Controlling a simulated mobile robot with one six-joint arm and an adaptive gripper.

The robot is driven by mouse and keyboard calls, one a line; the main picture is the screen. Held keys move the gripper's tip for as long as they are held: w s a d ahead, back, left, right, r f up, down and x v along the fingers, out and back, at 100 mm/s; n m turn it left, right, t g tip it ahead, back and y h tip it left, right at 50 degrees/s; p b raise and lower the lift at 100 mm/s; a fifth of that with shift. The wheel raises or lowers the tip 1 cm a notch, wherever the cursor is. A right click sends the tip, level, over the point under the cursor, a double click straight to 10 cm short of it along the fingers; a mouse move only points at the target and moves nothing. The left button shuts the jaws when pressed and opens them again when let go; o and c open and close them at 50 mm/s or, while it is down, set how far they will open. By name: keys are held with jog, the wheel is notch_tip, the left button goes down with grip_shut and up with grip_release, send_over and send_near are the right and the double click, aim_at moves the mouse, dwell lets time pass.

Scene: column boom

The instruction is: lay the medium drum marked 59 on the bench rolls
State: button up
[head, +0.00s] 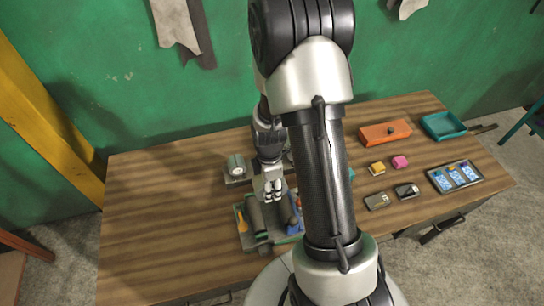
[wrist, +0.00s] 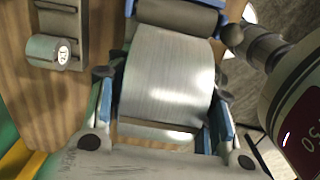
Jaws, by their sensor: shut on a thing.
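My gripper (head: 273,190) is over the middle of the bench. In the wrist view its blue-edged fingers (wrist: 163,125) are shut on a brushed-metal drum (wrist: 168,75). No number shows on this drum, so I cannot read its mark. A dark grey roll (wrist: 180,13) lies just beyond the drum, between blue end pieces. In the head view a grey-green tray-like unit (head: 262,244) with a roller shape stands below and in front of my gripper. I cannot tell whether the drum touches the roll.
A small drum (wrist: 47,52) with a marked end sits on a grey rack (wrist: 72,22), left of my gripper. A rounded pale device (wrist: 285,90) with a dark red display is close on the right. An orange tray (head: 385,132) and teal tray (head: 443,125) stand at right. The bench's left is clear.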

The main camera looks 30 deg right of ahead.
jog(key=shift+s+a, duration=0.4)
jog(key=shift+s, duration=0.35)
notch_tip(320, 180, down, 6)
jog(key=b, duration=0.3)
jog(key=shift+b, duration=0.4)
jog(key=shift+f+b, duration=0.15)
jog(key=shift+b, duration=0.2)
dwell(0.5)
jog(key=shift+f+b, duration=0.7)
jog(key=shift+f, duration=0.05)
jog(key=shift+f, duration=0.1)
jog(key=shift+f+b, duration=0.75)
dwell(0.3)
